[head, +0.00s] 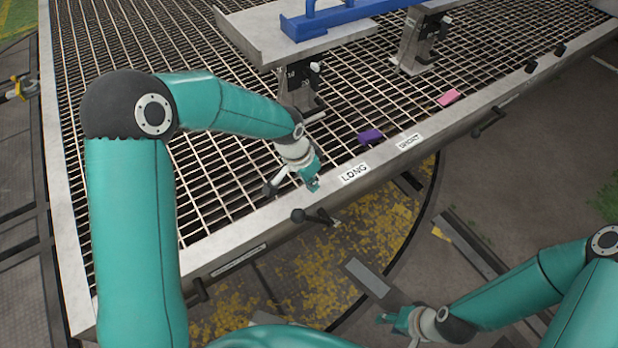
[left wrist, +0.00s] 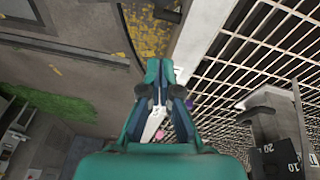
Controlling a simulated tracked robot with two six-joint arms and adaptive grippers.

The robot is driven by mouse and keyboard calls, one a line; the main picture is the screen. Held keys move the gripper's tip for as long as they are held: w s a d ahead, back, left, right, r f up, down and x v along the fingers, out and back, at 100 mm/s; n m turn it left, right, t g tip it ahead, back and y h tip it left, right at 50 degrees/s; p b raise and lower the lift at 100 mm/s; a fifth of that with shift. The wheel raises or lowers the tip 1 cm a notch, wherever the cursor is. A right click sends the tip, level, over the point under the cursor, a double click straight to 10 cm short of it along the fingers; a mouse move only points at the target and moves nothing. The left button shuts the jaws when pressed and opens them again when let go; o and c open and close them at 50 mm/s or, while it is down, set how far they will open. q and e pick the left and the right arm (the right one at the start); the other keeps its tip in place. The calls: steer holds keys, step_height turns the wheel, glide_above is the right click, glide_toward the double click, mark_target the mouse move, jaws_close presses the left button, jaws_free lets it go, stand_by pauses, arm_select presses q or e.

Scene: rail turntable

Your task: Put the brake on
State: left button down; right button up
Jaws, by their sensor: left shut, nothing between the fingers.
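A black-knobbed lever (head: 299,216) sticks out from the front edge of the grated deck, left of the LONG label. No marking that I can read tells whether it is the brake. My left gripper (head: 314,185) is shut and empty, above the deck's front rim and a little up and right of the knob, apart from it. In the left wrist view the shut fingers (left wrist: 165,72) point along the pale rim. My right gripper (head: 388,317) hangs low at the right, away from the deck; its finger gap is unclear.
LONG (head: 354,173) and a second label (head: 409,141) sit on the rim, with a purple block (head: 370,136) and a pink block (head: 449,97) behind. More black handles (head: 475,131) line the front edge. Metal stands (head: 300,85) carry a grey plate (head: 265,38) and blue bar (head: 335,14).

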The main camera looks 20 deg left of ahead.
arm_select(q)
steer(key=shift+s+a+f+b, duration=0.15)
steer(key=shift+s+f+b, duration=0.25)
steer(key=shift+f, duration=0.45)
steer(key=shift+s+a+f+b, duration=0.2)
steer(key=shift+s+f, duration=0.3)
steer(key=shift+f, duration=0.35)
steer(key=shift+s+a+f+b, duration=0.1)
steer(key=shift+s+f+b, duration=0.3)
steer(key=shift+f, duration=0.45)
